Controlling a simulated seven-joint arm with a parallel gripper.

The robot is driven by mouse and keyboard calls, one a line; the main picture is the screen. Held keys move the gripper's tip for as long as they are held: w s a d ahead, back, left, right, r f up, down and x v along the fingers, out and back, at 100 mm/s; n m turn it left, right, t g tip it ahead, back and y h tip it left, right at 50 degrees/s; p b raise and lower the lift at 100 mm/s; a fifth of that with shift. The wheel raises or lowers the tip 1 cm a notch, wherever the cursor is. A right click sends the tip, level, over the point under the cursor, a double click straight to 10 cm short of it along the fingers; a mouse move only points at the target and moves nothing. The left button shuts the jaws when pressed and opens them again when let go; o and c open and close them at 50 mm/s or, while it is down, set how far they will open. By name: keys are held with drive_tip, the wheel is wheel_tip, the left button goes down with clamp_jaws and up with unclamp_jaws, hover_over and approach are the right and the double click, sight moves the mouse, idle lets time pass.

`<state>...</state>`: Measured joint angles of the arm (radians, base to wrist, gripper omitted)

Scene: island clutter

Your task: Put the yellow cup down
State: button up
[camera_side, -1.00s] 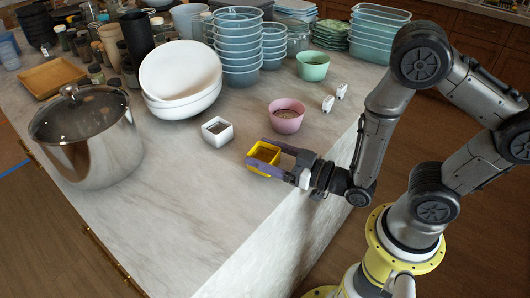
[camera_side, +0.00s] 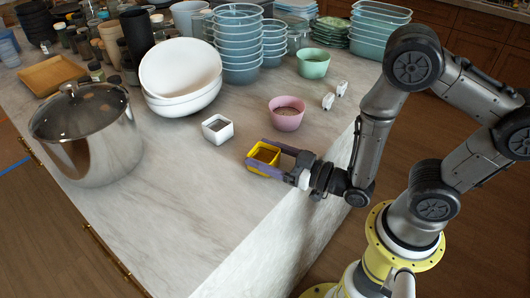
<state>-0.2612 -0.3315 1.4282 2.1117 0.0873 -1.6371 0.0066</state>
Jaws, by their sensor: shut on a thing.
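The yellow cup (camera_side: 263,157) is a small square cup near the right edge of the marble island, with a brownish inside. My gripper (camera_side: 265,158) reaches in from the right, with its purple fingers on either side of the cup. It is shut on the cup, which looks upright. The cup is at or very close to the countertop; I cannot tell whether its base touches.
A white square cup (camera_side: 217,129) stands to the upper left and a pink bowl (camera_side: 286,115) above. Stacked white bowls (camera_side: 184,103) and a lidded steel pot (camera_side: 86,150) stand left. The marble counter (camera_side: 195,205) is clear in front of the cup.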

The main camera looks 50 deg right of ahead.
drive_tip(key=shift+f, duration=0.2)
drive_tip(key=o, duration=1.3)
drive_tip(key=s, duration=0.2)
drive_tip(key=shift+s+d, duration=0.25)
drive_tip(key=shift+s, duration=0.1)
wheel_tip(320, 180, up, 6)
drive_tip(key=shift+s+f, duration=0.15)
drive_tip(key=shift+f, duration=0.05)
drive_tip(key=shift+r, duration=0.75)
